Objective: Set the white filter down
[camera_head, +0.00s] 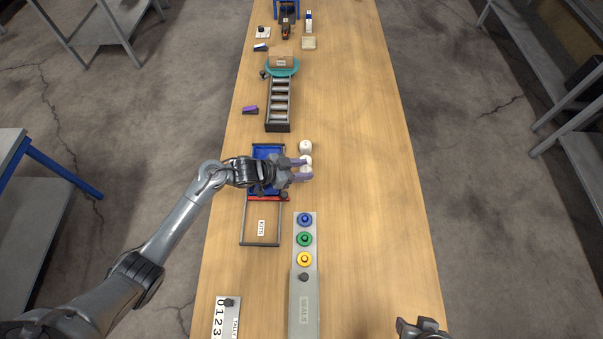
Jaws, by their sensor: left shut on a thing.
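My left gripper (304,168) reaches in over the blue tray (268,151) and points right, just past the tray's right side. It is shut on a white filter (307,165), which shows as a small white round piece between the purple-grey fingertips. A second white round piece (305,146) stands on the table just behind the fingers. I cannot tell whether the held filter touches the table. My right gripper (420,327) shows only in part at the bottom edge, away from these things; its jaws are not clear.
A panel with blue, green and yellow round buttons (304,239) lies in front of the gripper. A wire frame with a label (261,228) extends in front of the tray. A roller conveyor (279,103) and a box on a teal disc (281,61) stand behind. The table's right side is clear.

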